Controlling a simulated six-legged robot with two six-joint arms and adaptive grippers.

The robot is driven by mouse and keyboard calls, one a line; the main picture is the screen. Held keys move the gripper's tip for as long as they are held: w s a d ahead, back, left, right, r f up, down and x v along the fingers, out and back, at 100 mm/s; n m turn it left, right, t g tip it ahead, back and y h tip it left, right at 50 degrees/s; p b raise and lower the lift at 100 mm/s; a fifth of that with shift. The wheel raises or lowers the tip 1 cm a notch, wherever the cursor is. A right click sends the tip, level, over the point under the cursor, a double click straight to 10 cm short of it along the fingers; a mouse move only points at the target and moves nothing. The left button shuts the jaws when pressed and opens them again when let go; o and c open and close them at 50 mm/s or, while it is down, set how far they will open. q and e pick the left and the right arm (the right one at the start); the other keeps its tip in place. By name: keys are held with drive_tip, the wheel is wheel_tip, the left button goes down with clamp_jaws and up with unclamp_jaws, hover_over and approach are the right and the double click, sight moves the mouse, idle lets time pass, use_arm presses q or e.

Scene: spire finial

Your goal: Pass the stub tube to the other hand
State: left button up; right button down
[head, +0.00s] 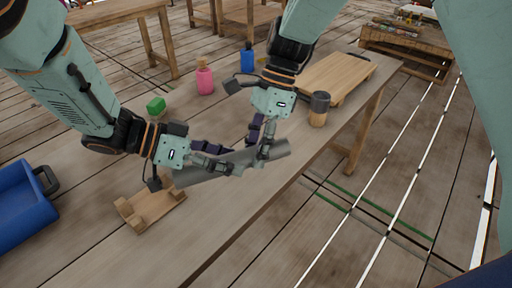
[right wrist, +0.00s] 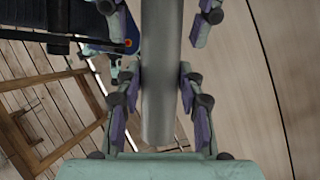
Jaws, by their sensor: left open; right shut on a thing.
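The stub tube (head: 278,150) is a smooth grey cylinder, held roughly level above the table's front part. My right gripper (head: 256,152) comes down from above and is shut on the tube right of its middle. In the right wrist view the tube (right wrist: 161,60) runs between the right fingers, with the right gripper (right wrist: 160,90) on both sides of it. My left gripper (head: 222,160) is open, with its fingers reaching along the tube's left part. The right wrist view shows other fingers at the top, on either side of the tube.
A wooden cradle (head: 150,207) stands below left of the tube. A blue bin (head: 22,212) is at left. The table's front edge is close.

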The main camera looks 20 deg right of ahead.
use_arm(q)
drive_tip(key=v, duration=1.2)
idle(0.5)
